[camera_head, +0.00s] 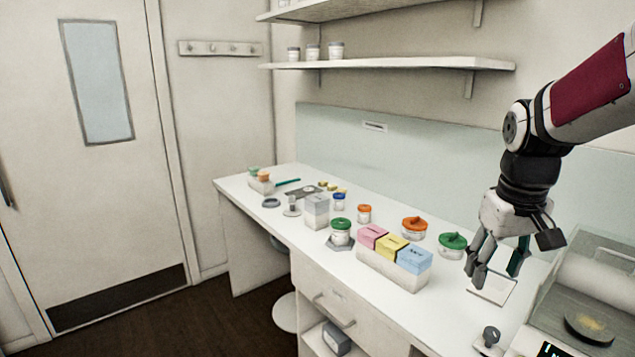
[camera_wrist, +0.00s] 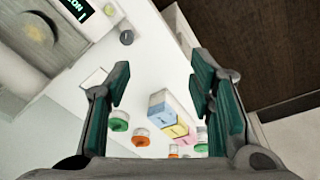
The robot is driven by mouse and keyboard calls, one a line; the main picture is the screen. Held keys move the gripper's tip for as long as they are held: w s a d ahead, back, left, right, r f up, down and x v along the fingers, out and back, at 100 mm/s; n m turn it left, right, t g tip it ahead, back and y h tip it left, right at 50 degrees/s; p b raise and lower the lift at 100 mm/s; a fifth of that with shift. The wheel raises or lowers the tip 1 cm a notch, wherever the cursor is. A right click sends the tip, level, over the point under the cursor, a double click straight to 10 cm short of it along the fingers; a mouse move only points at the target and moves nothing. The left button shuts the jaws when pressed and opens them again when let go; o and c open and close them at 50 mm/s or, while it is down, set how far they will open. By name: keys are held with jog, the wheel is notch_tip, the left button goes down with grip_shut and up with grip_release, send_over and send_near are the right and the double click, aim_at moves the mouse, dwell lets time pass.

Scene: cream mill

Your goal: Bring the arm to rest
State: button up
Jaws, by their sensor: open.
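My gripper (camera_head: 497,268) hangs from my arm at the right of the head view, fingers pointing down above the right part of the white bench (camera_head: 462,313). It is open and empty. A small white square plate (camera_head: 492,288) lies on the bench under the fingers. The green-lidded jar (camera_head: 452,246) stands just left of my gripper, apart from it.
A box with pink, yellow and blue (camera_head: 414,260) tops stands mid-bench, near an orange-lidded jar (camera_head: 414,228). At right is a machine (camera_head: 590,300) with a clear cover, beside a small weight-like knob (camera_head: 490,338). Shelves (camera_head: 400,64) hang behind. Dark floor (camera_head: 190,320) is free at left.

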jog(key=s+a+r+t, duration=0.1)
jog(key=s+a, duration=0.4)
jog(key=s, duration=0.4)
jog(key=s+a+r+t, duration=0.2)
jog(key=s+a, duration=0.3)
jog(key=s, duration=0.4)
jog(key=shift+a+r+m+t+y, duration=0.15)
jog(key=shift+a+m+t+y, duration=0.15)
jog(key=shift+y, duration=0.1)
